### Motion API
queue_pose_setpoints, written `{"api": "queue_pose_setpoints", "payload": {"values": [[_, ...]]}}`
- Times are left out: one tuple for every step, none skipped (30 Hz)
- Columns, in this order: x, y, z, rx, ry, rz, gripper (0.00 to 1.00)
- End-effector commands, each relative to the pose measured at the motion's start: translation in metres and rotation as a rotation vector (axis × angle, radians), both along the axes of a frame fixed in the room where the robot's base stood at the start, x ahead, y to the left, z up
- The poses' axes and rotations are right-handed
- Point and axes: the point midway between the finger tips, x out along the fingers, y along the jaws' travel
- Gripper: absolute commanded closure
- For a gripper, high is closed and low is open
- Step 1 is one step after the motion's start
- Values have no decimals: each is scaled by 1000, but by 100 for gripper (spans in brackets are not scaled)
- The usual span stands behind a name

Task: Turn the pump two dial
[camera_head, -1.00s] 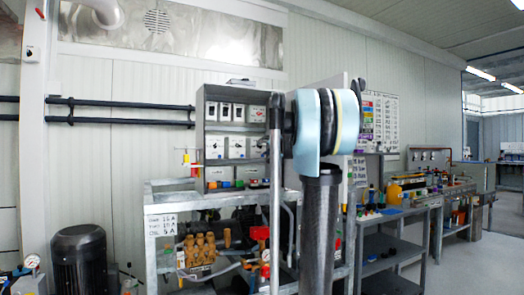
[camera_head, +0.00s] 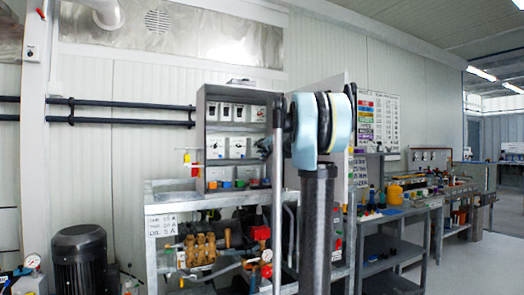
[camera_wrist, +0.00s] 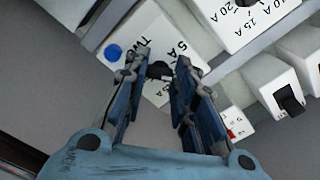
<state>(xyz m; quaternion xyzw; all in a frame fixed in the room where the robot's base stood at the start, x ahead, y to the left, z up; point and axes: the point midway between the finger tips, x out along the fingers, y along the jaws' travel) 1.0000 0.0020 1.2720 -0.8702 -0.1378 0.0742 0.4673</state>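In the wrist view, a white box (camera_wrist: 151,38) carries lettering beginning "TW", a "5 A" mark and a blue round button (camera_wrist: 113,52). Its small black dial (camera_wrist: 159,70) shows between my fingertips. My gripper (camera_wrist: 157,66) is open, with one finger on each side of the dial; I cannot tell if either finger touches it. The dial's lower part and the box's lower face are partly hidden by the fingers.
Another white box with "20 A" and "15 A" marks (camera_wrist: 247,18) is close at the upper right of the wrist view. A white box with a black switch (camera_wrist: 289,99) is at the right. A grey metal bench (camera_head: 158,209) with brass pump parts stands below the cabinet.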

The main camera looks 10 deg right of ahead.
Motion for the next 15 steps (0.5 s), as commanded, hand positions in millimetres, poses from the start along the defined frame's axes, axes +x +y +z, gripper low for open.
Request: {"api": "queue_pose_setpoints", "payload": {"values": [[0, -1, -1, -1, 1, -2, 99], [0, -1, -1, -1, 1, -2, 99], [0, -1, -1, -1, 1, -2, 99], [0, -1, -1, 1, 1, -3, 99], [0, -1, -1, 6, 2, -3, 99], [0, -1, -1, 19, 7, -3, 99], [0, -2, -1, 32, 11, -3, 99], [0, -2, -1, 47, 16, -3, 99], [0, -2, -1, 69, 23, -3, 99], [0, -2, -2, 84, 28, -3, 99], [0, -2, -2, 98, 32, -3, 99], [0, -2, -2, 115, 38, -3, 99], [0, -2, -2, 124, 41, -3, 99], [0, -2, -2, 131, 43, -3, 99], [0, -2, -2, 139, 46, -3, 99]]}}
